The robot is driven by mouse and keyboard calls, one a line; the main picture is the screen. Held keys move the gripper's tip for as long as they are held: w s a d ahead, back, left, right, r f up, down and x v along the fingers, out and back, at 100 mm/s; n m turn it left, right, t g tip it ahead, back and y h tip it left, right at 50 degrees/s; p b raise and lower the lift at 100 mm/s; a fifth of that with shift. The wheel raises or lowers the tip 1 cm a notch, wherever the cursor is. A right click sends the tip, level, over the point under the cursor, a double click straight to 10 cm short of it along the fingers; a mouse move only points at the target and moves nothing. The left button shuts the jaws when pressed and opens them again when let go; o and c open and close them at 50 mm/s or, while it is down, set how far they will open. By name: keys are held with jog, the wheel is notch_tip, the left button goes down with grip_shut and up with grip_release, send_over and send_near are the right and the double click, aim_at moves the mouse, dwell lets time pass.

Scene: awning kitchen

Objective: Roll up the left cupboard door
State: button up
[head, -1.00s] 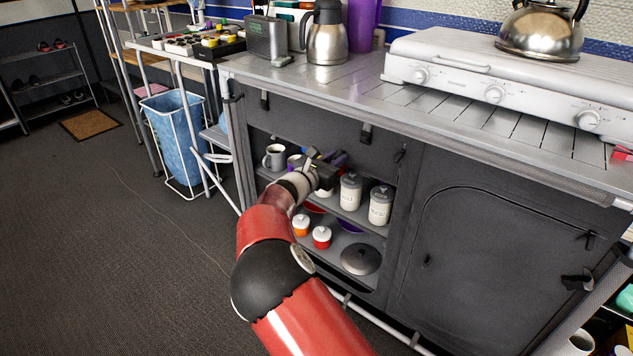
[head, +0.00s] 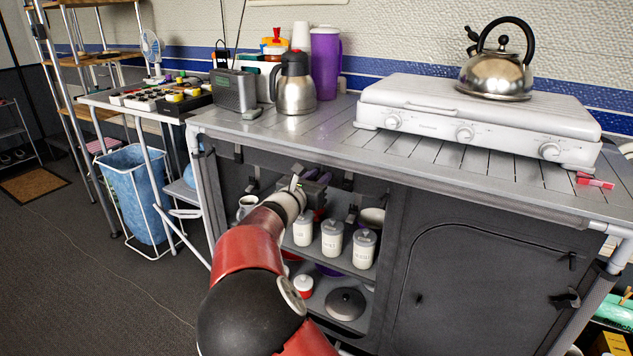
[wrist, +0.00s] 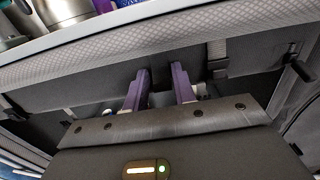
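The left cupboard (head: 385,285) is open at the front, with its shelves showing. Its dark fabric door (head: 270,164) is gathered in a band under the countertop, and black straps hang around it. My gripper (head: 318,181) is at the upper part of this opening, just below the band, partly hidden by my own wrist. In the wrist view, its two purple fingers (wrist: 160,82) point up, apart, in front of the dark fabric (wrist: 75,95). I see nothing clearly held between them. A strap with a buckle (wrist: 217,60) hangs just right of the fingers.
White canisters (head: 332,238), a mug (head: 247,206) and a pot lid (head: 346,303) stand on the cupboard shelves, close below my arm. The right cupboard door (head: 490,290) is closed. The countertop (head: 300,128) holds a stove (head: 480,120), kettle, flask and radio.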

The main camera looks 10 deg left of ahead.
jog(key=shift+o, duration=1.4)
jog(key=shift+f, duration=0.1)
jog(key=shift+s, duration=0.15)
jog(key=v, duration=0.7)
jog(key=shift+s+b, duration=0.25)
jog(key=shift+b, duration=0.15)
jog(key=shift+s+a, duration=0.1)
jog(key=shift+a, duration=0.1)
